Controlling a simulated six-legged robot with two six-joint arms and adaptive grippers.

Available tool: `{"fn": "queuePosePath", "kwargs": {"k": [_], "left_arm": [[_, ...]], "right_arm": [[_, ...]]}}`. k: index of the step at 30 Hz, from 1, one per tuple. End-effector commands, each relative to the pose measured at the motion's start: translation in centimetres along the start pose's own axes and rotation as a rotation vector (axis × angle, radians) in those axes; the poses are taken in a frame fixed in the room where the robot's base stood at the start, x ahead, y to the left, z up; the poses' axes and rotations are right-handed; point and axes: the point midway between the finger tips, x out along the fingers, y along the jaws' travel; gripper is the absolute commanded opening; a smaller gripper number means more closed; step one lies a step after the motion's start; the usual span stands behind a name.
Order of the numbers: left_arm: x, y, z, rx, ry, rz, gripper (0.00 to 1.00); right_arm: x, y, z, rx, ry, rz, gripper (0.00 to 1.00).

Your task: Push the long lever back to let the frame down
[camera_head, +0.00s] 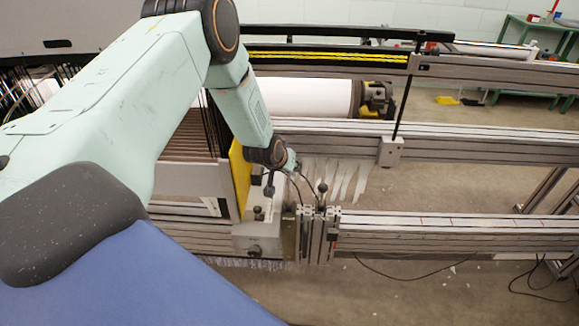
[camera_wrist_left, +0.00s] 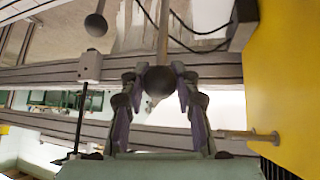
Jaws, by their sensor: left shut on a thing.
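My left gripper (camera_wrist_left: 160,76) is shut on a dark round knob (camera_wrist_left: 161,83), with one finger on each side of it. A thin rod runs from this knob towards the top of the left wrist view. A second dark knob (camera_wrist_left: 95,25) on its own rod stands apart from the fingers. In the head view my left gripper (camera_head: 290,167) is small and partly hidden by the wrist, beside the yellow panel. A lever with a dark knob (camera_head: 322,188) stands to its right, above the metal profiles. I cannot tell the levers' lengths. My right gripper is not in view.
The yellow panel (camera_head: 239,176) stands close to the gripper and fills the right of the left wrist view (camera_wrist_left: 285,70). Aluminium rails (camera_head: 450,228) run to the right. A white roll (camera_head: 305,97) lies behind. Black cables (camera_head: 420,272) lie on the floor.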

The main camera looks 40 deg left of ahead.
Motion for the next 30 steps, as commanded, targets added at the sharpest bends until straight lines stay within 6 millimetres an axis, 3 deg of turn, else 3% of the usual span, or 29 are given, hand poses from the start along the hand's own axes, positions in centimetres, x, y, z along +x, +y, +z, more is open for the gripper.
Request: {"fn": "queuePosePath", "kwargs": {"k": [17,18,26,30], "left_arm": [[0.04,-0.16,-0.85,-0.004,0.018,-0.002,0.00],[0.05,-0.17,-0.86,-0.004,0.018,-0.002,0.30],[0.15,-0.12,-0.58,-0.002,0.009,-0.001,0.52],[0.19,-0.11,-0.48,-0.001,0.007,-0.001,0.54]], "right_arm": [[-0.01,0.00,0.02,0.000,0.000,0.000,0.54],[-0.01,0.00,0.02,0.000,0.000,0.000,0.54],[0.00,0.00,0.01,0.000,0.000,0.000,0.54],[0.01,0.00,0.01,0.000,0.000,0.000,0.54]]}}
